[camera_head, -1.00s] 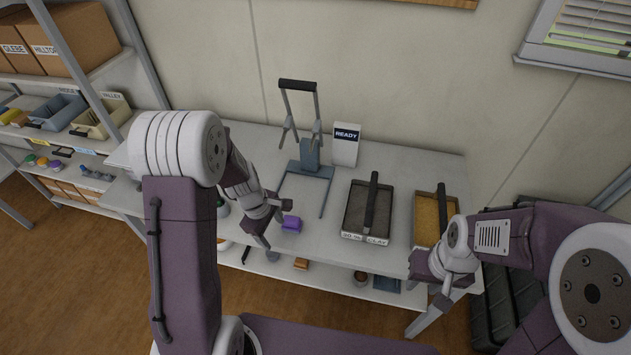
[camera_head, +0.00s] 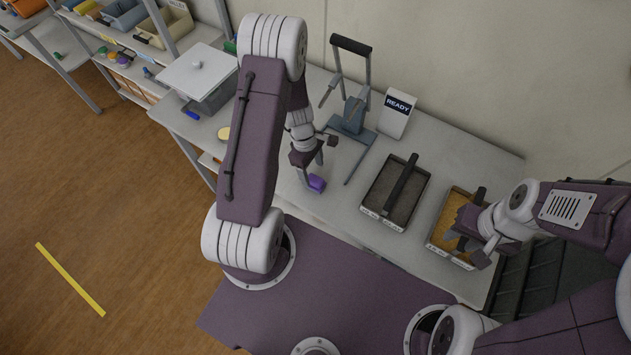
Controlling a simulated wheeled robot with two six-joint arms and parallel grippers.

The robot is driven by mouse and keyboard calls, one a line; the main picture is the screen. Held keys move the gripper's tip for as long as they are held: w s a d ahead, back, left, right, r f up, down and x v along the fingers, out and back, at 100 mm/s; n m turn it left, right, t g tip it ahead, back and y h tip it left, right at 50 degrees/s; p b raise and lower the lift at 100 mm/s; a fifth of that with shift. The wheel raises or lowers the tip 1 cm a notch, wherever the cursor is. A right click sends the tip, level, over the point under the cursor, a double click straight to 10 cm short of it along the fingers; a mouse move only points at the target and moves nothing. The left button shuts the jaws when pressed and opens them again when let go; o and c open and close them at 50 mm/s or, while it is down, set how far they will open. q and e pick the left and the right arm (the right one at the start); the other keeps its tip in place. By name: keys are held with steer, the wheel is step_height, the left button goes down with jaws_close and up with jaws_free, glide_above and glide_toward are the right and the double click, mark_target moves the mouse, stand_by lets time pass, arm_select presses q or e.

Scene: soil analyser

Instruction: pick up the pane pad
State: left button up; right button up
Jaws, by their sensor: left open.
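A small purple block (camera_head: 317,183) lies on the table near its front edge; I cannot tell for sure that it is the pane pad. My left gripper (camera_head: 317,162) is open and empty, just above and beside the block, with its two fingers spread. I cannot tell whether a finger touches the block. My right gripper (camera_head: 468,248) looks open and empty, at the front of the tray with yellow-brown soil (camera_head: 440,241).
A dark soil tray (camera_head: 368,208) with a black bar stands mid-table. Behind are a black-handled press frame (camera_head: 351,122) and a white READY box (camera_head: 397,114). A lidded grey bin (camera_head: 206,100) and a pale yellow disc (camera_head: 224,133) are left. Shelves hold bins at upper left.

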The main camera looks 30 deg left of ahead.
mark_target(314, 179)
arm_select(q)
steer(key=shift+w+d+f, duration=0.1)
steer(key=shift+w+f, duration=0.1)
steer(key=shift+f, duration=0.3)
steer(key=shift+w+d+f, duration=0.1)
steer(key=shift+w+f, duration=0.05)
steer(key=shift+f, duration=0.45)
steer(key=f, duration=0.1)
steer(key=f+b, duration=0.1)
steer(key=s+f, duration=0.1)
steer(key=f, duration=0.1)
steer(key=shift+d, duration=0.25)
steer(key=shift+w+f, duration=0.3)
steer(key=shift+f, duration=0.1)
steer(key=shift+s+r, duration=0.1)
steer(key=c, duration=1.3)
jaws_close()
arm_select(e)
steer(key=shift+w+f, duration=0.2)
steer(key=shift+f, duration=0.65)
